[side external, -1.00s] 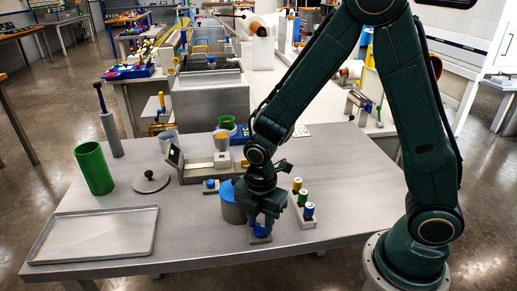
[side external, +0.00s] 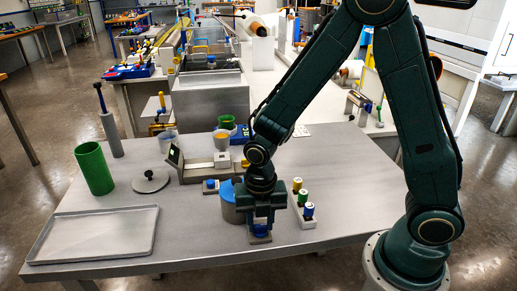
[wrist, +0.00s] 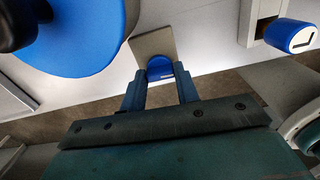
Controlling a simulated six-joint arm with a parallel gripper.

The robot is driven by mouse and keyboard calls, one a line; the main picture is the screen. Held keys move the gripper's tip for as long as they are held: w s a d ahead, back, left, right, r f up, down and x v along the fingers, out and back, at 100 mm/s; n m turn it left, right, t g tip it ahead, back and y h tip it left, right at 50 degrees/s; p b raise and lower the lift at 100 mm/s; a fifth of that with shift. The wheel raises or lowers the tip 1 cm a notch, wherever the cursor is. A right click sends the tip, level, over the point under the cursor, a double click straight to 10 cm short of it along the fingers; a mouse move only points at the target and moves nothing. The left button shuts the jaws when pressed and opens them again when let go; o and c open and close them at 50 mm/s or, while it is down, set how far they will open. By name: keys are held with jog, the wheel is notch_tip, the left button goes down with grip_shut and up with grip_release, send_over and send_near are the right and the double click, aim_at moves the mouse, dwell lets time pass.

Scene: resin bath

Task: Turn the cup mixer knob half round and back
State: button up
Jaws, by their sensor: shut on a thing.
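A blue knob (wrist: 160,67) on a small grey base plate (side external: 260,239) sits near the front edge of the table. My gripper (wrist: 160,76) points down over it and is shut on the knob, one finger on each side. In the side view my gripper (side external: 260,226) hides most of the knob. In the wrist view the base plate (wrist: 152,42) shows beyond the knob. A grey cylinder with a blue top (side external: 229,205) stands close beside my gripper on the left; its blue top (wrist: 80,30) also shows in the wrist view.
A rack (side external: 305,217) with yellow, green and blue capped bottles stands close to the right. Another blue knob (side external: 210,186) sits behind. The table's right part is clear.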

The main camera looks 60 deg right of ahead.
aim_at(260, 225)
dwell(0.3)
jog(key=o, duration=1)
jog(key=shift+r, duration=0.15)
jog(key=shift+r, duration=6.8)
